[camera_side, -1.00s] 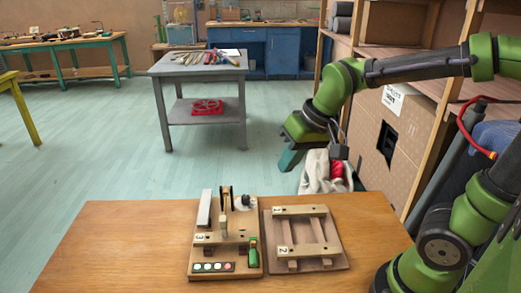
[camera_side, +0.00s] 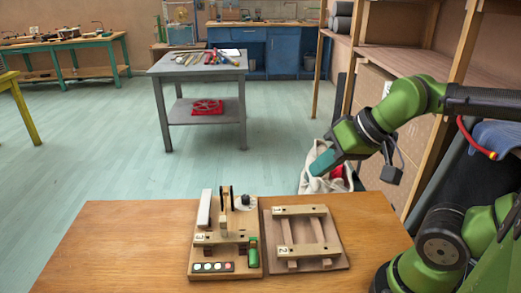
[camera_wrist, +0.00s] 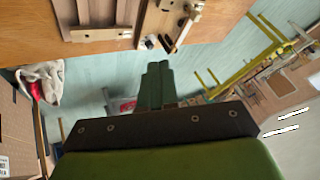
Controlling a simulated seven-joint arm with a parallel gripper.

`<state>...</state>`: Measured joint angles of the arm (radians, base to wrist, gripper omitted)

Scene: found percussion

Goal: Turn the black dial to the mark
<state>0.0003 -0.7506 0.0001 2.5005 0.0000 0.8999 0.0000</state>
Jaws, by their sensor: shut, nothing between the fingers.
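The black dial (camera_side: 245,200) is a small dark knob on a pale round plate at the far right corner of the left wooden board (camera_side: 225,265). In the wrist view the dial (camera_wrist: 151,41) is small, near the board's end, and its mark cannot be made out. My gripper (camera_side: 317,166) is shut and empty. It is in the air beyond the table's far edge, to the right of the dial and well apart from it. In the wrist view my gripper's green fingers (camera_wrist: 157,68) lie together.
The wooden table (camera_side: 130,245) is clear at left.

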